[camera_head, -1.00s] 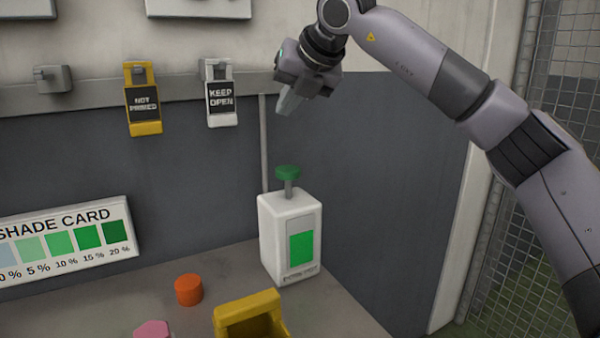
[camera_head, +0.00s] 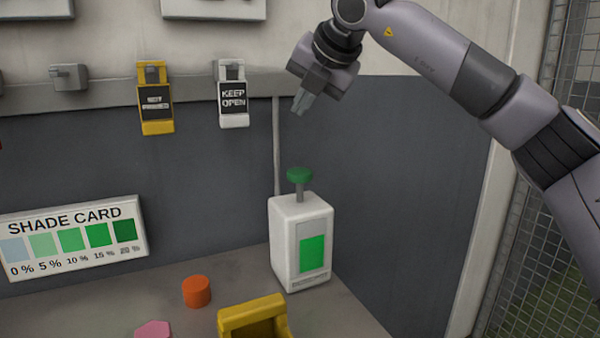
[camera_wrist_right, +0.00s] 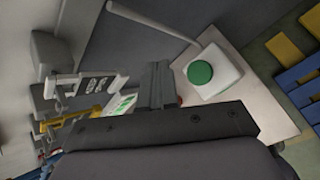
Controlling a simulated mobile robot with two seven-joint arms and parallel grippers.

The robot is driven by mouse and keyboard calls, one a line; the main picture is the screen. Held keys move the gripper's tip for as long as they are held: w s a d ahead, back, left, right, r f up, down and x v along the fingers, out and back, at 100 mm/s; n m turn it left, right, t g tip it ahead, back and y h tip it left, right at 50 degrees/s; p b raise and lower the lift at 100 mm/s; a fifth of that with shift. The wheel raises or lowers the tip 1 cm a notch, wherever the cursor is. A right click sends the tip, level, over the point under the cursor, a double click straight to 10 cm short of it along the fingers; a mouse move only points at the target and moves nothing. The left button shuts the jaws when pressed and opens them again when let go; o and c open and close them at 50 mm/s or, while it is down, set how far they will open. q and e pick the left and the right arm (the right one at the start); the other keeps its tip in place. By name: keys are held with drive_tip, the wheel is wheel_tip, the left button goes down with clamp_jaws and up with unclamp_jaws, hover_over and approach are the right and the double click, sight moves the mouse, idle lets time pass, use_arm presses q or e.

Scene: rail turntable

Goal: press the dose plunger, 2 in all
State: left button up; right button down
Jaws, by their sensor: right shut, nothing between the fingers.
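The dose plunger is a green round knob (camera_head: 299,175) on a short grey stem, standing up from a white dispenser (camera_head: 285,240) with a green panel on its front. My right gripper (camera_head: 301,105) is shut and empty, pointing down in the air above the plunger, with a clear gap between them. In the right wrist view the green knob (camera_wrist_right: 200,72) shows from above, to the right of the shut fingers (camera_wrist_right: 158,85). My left gripper is in neither view.
A shade card (camera_head: 75,240) leans at the left. An orange cylinder (camera_head: 197,291), a pink piece (camera_head: 153,330) and a yellow bin (camera_head: 250,312) are on the bench. A yellow tag (camera_head: 156,125) and a white KEEP OPEN tag (camera_head: 233,119) hang on the wall rail.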

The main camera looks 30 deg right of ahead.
drive_tip(key=b, duration=0.6)
hover_over(303, 172)
wheel_tip(303, 172, down, 8)
drive_tip(key=shift+r, duration=0.15)
drive_tip(key=shift+f, duration=0.4)
idle(0.3)
idle(0.9)
drive_tip(key=shift+f, duration=0.1)
drive_tip(key=shift+f+b, duration=0.35)
drive_tip(key=shift+b, duration=0.35)
drive_tip(key=shift+f, duration=0.15)
